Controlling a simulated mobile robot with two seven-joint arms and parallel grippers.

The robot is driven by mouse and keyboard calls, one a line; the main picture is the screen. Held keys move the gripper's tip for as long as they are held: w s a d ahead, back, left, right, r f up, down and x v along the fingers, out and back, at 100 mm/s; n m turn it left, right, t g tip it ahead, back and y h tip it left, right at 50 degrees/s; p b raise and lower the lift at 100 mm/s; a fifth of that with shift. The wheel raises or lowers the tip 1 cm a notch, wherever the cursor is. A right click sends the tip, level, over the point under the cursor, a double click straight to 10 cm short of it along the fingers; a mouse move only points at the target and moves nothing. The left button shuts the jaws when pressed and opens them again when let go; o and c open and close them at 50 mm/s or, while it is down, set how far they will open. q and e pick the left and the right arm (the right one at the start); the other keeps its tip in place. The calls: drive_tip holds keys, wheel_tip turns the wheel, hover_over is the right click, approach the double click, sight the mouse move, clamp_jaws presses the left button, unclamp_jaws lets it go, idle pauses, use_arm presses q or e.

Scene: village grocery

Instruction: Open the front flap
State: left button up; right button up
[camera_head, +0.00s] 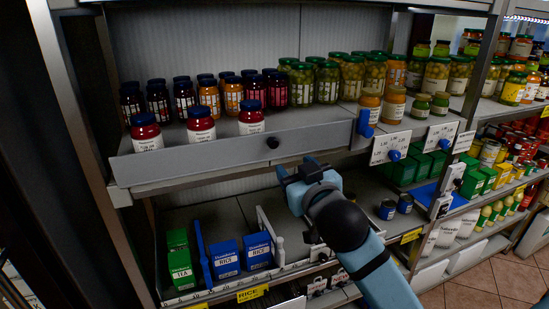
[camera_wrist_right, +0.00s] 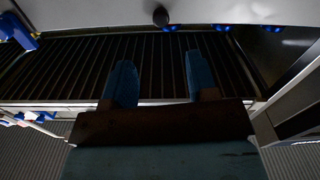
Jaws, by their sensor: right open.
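The front flap (camera_head: 205,154) is a long grey panel standing upright along the front edge of the upper left shelf. A small round black knob (camera_head: 272,142) sits on its face, right of the middle. My right gripper (camera_head: 298,168) is open and empty, below and slightly right of the knob in the head view, apart from it. In the right wrist view the knob (camera_wrist_right: 160,17) shows at the top centre, beyond the two blue fingertips (camera_wrist_right: 158,68) and roughly in line with the gap between them. My left gripper is not in view.
Red jars (camera_head: 145,133) and several dark-lidded jars stand behind the flap. Blue rice boxes (camera_head: 225,260) and a green box (camera_head: 180,268) stand on the lower shelf, with small blue tins (camera_head: 387,209) to the right. A blue clip (camera_head: 365,123) is at the flap's right end.

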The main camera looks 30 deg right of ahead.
sight(275, 145)
drive_tip(key=p+x, duration=0.2)
drive_tip(key=x, duration=0.8)
drive_tip(key=shift+w+r, duration=0.1)
drive_tip(key=shift+w, duration=0.15)
drive_tip(key=shift+w+d, duration=0.1)
drive_tip(key=shift+w, duration=0.45)
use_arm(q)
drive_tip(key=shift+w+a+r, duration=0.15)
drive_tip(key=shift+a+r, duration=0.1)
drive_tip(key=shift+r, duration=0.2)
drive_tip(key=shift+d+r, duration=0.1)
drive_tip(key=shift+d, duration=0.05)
use_arm(e)
clamp_jaws()
